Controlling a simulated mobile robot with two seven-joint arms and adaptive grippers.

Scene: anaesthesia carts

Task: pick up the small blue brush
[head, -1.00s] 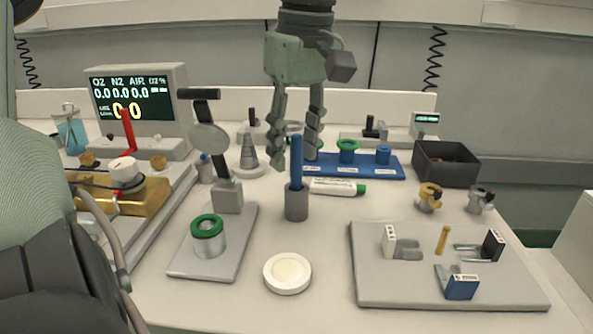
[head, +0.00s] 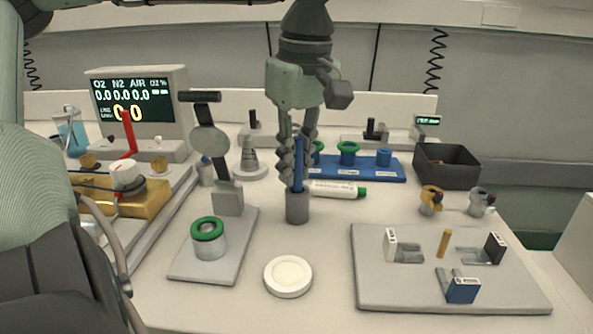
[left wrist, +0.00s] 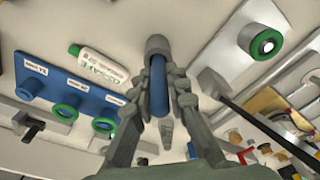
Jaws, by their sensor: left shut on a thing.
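The small blue brush (head: 298,165) stands upright in a grey cylindrical cup (head: 297,207) near the middle of the table. My left gripper (head: 298,172) comes down from above, its two fingers shut on the brush's blue handle just above the cup. In the left wrist view, the blue brush (left wrist: 159,88) lies between the two fingers (left wrist: 160,80), with the grey cup (left wrist: 157,44) beyond their tips. The brush's lower end is hidden in the cup. My right gripper is in neither view.
A white tube with a green cap (head: 338,189) lies close behind the cup. A blue rack (head: 375,168) stands behind it. A stand with a grey disc (head: 209,139) is to the left, a white round dish (head: 288,276) in front, and a grey board (head: 400,290) at front right.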

